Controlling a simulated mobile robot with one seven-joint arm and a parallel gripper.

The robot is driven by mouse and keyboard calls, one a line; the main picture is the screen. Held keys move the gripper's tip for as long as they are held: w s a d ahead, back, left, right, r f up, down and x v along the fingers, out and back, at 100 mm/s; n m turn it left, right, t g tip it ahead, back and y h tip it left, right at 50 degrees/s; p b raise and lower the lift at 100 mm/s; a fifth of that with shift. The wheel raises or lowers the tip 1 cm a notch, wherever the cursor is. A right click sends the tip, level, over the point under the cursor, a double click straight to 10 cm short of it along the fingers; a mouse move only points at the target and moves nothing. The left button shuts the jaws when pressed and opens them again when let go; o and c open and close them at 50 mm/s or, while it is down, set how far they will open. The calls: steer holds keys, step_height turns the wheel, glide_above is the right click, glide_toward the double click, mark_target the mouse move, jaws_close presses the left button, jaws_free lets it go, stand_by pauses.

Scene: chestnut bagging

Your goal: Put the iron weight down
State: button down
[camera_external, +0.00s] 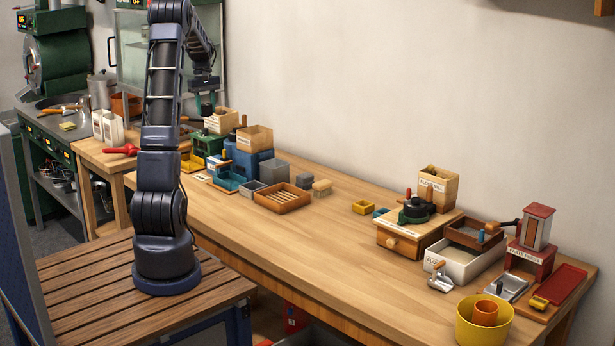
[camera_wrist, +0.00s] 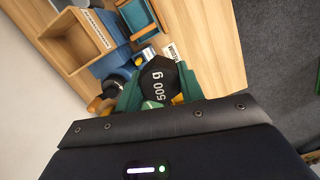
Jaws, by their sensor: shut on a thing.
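The iron weight (camera_wrist: 161,80) is a black, many-sided block marked "500 g" in white. It shows in the wrist view between the green fingers of my gripper (camera_wrist: 160,90), which is shut on it. In the external view my gripper (camera_external: 206,104) hangs at the back left, over the machines at the far end of the bench. Bare wooden tabletop (camera_wrist: 215,50) shows beyond the weight in the wrist view. Whether the weight touches anything below cannot be told.
A blue machine with a wooden hopper (camera_external: 254,138), a green machine (camera_external: 208,143) and a yellow tray (camera_external: 193,163) crowd the bench's left end. A slatted wooden tray (camera_external: 282,198) lies nearby. The middle of the bench (camera_external: 320,235) is largely clear.

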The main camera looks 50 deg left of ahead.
steer(key=w+d+m, duration=0.2)
steer(key=w+d, duration=0.3)
steer(key=d, duration=0.6)
steer(key=w+d+m, duration=0.1)
steer(key=w+d, duration=0.3)
steer(key=d, duration=0.8)
steer(key=w+d+m, duration=0.2)
steer(key=w+d, duration=0.3)
steer(key=d, duration=0.6)
steer(key=d+m+g, duration=0.1)
steer(key=d+m, duration=0.1)
steer(key=d, duration=1.2)
steer(key=m+y, duration=0.2)
steer(key=m, duration=0.6)
glide_above(367, 287)
steer(key=f, duration=2.5)
steer(key=shift+w, duration=0.35)
steer(key=shift+f, duration=0.2)
